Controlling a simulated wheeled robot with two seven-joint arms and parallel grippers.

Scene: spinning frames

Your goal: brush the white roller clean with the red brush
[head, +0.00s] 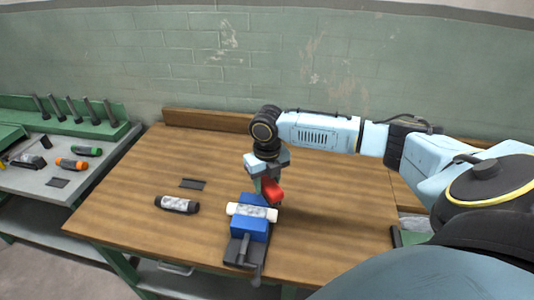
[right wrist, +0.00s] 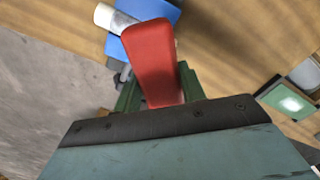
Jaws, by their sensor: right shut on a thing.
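The white roller (head: 242,212) lies across the blue vise (head: 250,231) near the front of the wooden table. Its middle part looks grey and speckled. My right gripper (head: 267,178) is shut on the red brush (head: 271,191), just behind and above the roller's right part. In the right wrist view the red brush (right wrist: 152,60) hides part of the white roller (right wrist: 118,19). I cannot tell whether the brush touches the roller. My left gripper is not in view.
A black-ended roller (head: 177,205) and a small dark plate (head: 193,184) lie on the table (head: 130,225) left of the vise. A side bench (head: 50,180) at left holds green and orange rollers and a green rack of dark pegs (head: 85,120). The table's left back is clear.

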